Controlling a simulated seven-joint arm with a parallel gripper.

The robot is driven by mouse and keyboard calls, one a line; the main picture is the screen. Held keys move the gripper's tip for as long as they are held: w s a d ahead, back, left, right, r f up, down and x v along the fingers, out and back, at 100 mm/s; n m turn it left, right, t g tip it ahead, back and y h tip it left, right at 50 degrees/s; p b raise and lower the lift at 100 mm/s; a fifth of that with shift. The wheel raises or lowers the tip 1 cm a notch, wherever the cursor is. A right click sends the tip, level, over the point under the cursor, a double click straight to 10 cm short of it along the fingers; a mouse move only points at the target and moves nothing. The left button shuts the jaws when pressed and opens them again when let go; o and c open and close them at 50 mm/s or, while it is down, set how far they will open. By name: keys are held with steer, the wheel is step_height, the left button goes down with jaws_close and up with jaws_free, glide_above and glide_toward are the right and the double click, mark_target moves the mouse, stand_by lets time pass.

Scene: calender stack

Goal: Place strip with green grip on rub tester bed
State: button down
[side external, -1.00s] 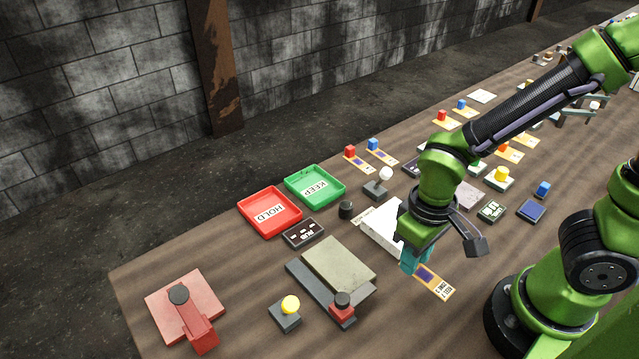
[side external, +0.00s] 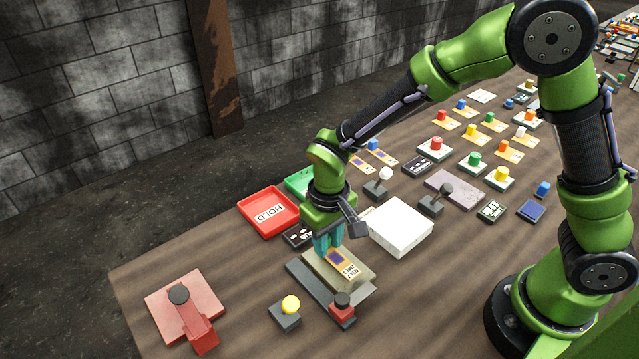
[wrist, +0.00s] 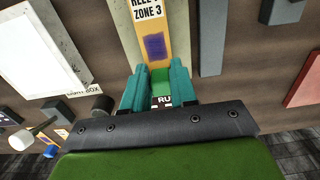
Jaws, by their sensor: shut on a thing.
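My gripper (side external: 328,243) has teal fingers and is shut on the green grip (wrist: 161,80) of a strip. The strip (side external: 341,262) is orange-yellow with a purple patch and a white label, and it also shows in the wrist view (wrist: 155,46), where the label reads "ZONE 3". The strip is over the rub tester bed (side external: 364,270), a flat grey-green plate. I cannot tell whether the strip touches the bed. In the side view the fingers hide the green grip.
A dark rail (side external: 312,287) with a red block and black knob (side external: 342,304) runs along the bed's near-left side. A white box (side external: 402,227) stands to the right. The red HOLD tray (side external: 268,212) and green KEEP tray (side external: 298,182) are behind.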

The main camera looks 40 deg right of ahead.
steer(key=shift+f, duration=0.55)
steer(key=c, duration=0.9)
jaws_free()
steer(key=shift+f, duration=0.15)
step_height(320, 180, up, 12)
steer(key=s+d+r+m+t+y, duration=0.2)
steer(key=s+d+r+m+t, duration=0.2)
steer(key=s+d+r+t, duration=0.3)
steer(key=s+d+r, duration=0.4)
steer(key=d, duration=0.2)
steer(key=shift+s+d, duration=0.25)
steer(key=shift+d, duration=0.15)
